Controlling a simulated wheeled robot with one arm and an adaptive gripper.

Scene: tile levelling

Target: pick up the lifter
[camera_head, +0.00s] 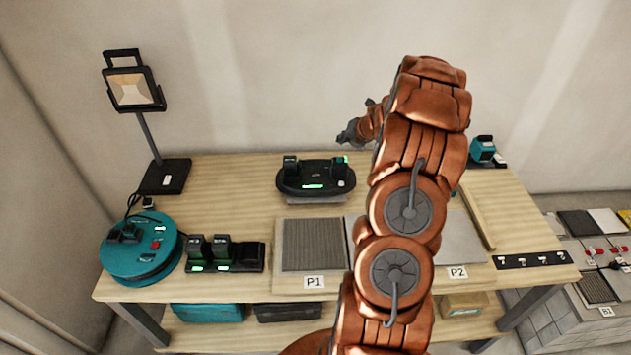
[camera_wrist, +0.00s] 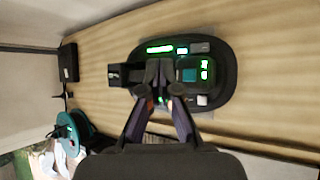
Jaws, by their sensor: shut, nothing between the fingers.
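The lifter appears to be the black oval device (camera_head: 315,178) with lit green displays, on the back middle of the workbench. It also shows in the wrist view (camera_wrist: 228,75), where a dark bar, perhaps its handle, crosses it. My gripper (camera_head: 347,134) is above and a little right of the lifter in the head view, its fingers pointing left. In the wrist view my gripper (camera_wrist: 164,90) has its fingertips together in front of the lifter's middle, hiding part of it. It is shut and empty; I cannot tell whether it touches the lifter.
A lamp (camera_head: 165,176), teal reel (camera_head: 140,262) and battery charger (camera_head: 254,257) stand at left. A ribbed grey panel (camera_head: 312,245) lies at P1; my arm partly covers the P2 panel (camera_head: 462,240). A teal device (camera_head: 482,150) stands back right. A wall is behind.

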